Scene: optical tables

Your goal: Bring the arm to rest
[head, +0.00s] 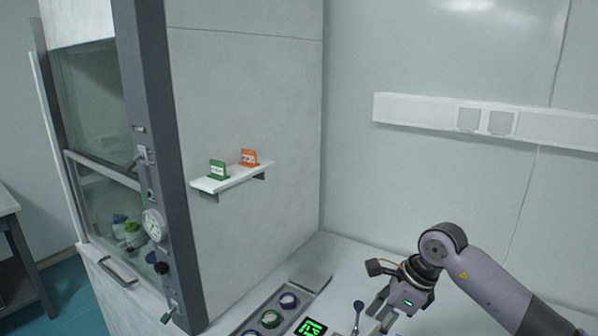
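My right arm (485,285) comes in from the right over the white bench (345,257). My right gripper (381,314) points down and to the left near the bottom edge of the head view. Its two fingers look apart, with nothing seen between them. A dark blue spoon-like tool (358,307) is just left of the fingers, and I see no contact with them. My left gripper is not in view.
A tray (290,291) with several coloured round items and a green-lit display (311,328) lie left of the gripper. A fume hood (150,160) stands at left. Its side shelf (232,178) bears green (217,170) and orange (249,158) signs.

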